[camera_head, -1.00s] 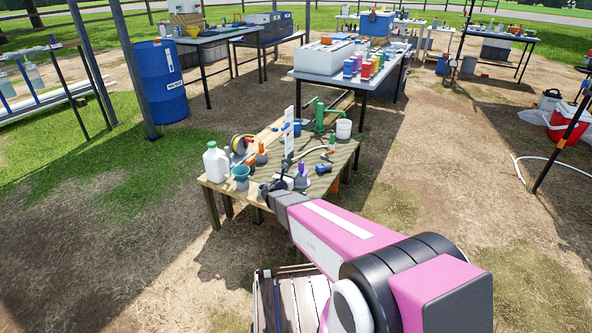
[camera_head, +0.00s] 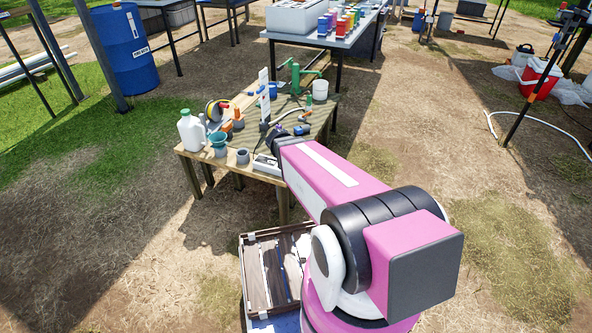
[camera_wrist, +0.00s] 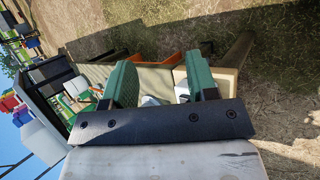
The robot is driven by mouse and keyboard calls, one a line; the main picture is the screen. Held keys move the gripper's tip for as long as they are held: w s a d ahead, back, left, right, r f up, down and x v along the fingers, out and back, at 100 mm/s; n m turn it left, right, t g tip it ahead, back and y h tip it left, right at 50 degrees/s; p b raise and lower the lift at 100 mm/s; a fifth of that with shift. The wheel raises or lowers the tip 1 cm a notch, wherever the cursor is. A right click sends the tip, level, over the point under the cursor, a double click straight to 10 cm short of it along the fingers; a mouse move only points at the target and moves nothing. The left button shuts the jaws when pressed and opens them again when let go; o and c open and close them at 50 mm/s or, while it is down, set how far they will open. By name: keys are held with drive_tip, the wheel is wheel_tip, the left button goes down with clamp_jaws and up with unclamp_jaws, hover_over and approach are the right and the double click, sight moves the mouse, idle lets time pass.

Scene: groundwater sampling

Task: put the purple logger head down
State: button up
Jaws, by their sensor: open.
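The pale bench top and a small white thing (camera_wrist: 150,101) show beyond and between the fingers. In the head view the fingers are hidden behind my arm, whose end is over the front right part of the bench.
A white box (camera_head: 266,164), grey cup (camera_head: 242,156), teal funnel (camera_head: 218,144) and white jug (camera_head: 191,131) stand along the front edge. A green pump (camera_head: 295,77) and white bucket (camera_head: 320,91) are at the back. A slatted crate (camera_head: 254,272) is below, in front.

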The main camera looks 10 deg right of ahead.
drive_tip(key=s+a+r+m+g+y, duration=0.1)
drive_tip(key=s+a+m+y, duration=0.1)
drive_tip(key=s+m+y, duration=0.1)
drive_tip(key=s+a+r+m+g+y, duration=0.1)
drive_tip(key=s+a+r+m+y, duration=0.1)
drive_tip(key=s+m+y, duration=0.2)
drive_tip(key=shift+s+a+r+m, duration=0.3)
drive_tip(key=shift+s+m, duration=0.5)
drive_tip(key=shift+s, duration=0.45)
drive_tip(key=shift+f, duration=0.1)
